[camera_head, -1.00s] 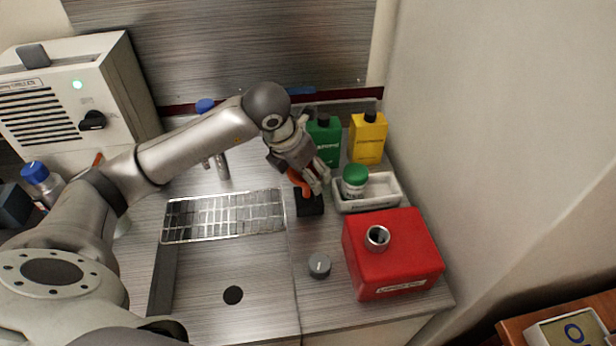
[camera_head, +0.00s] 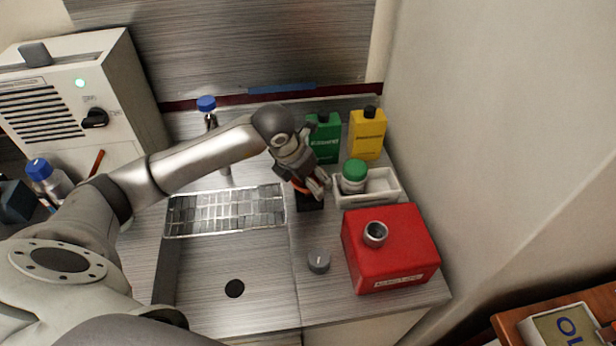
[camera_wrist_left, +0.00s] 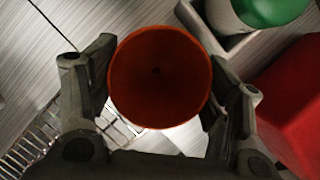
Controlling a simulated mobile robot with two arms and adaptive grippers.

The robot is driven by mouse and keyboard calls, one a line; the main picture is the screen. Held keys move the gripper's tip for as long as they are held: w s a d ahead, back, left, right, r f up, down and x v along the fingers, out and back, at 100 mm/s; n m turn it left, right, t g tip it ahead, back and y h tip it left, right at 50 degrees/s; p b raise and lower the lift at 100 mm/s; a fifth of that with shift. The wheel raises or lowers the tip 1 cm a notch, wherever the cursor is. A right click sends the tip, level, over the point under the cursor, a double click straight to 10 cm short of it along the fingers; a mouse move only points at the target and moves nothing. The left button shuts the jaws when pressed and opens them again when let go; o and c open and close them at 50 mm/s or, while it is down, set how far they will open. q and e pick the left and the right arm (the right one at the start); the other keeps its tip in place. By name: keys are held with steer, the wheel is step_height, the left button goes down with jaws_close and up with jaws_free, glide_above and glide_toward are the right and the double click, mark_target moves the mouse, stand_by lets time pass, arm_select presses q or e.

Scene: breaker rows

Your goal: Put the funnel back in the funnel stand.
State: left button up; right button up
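The orange funnel (camera_wrist_left: 158,78) faces the left wrist camera with its wide mouth, between the two fingers of my left gripper (camera_wrist_left: 162,85). The finger pads sit close against both its sides. In the head view a sliver of the funnel (camera_head: 302,187) shows beneath my left gripper (camera_head: 314,190), which covers most of it. The small black funnel stand (camera_head: 311,204) is directly below on the counter. I cannot tell whether the funnel's spout is inside the stand. My right gripper is out of view.
A white tray (camera_head: 383,198) with a green-capped jar (camera_head: 353,180) is close on the right. A red canister (camera_head: 390,250) and grey cap (camera_head: 318,261) are in front. Green (camera_head: 325,140) and yellow (camera_head: 367,137) bottles stand behind. A metal grate (camera_head: 225,211) lies left.

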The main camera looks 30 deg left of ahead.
arm_select(q)
steer(key=shift+o, duration=0.7)
steer(key=shift+r, duration=0.1)
steer(key=shift+r, duration=0.2)
steer(key=b+v, duration=0.1)
steer(key=v, duration=1.1)
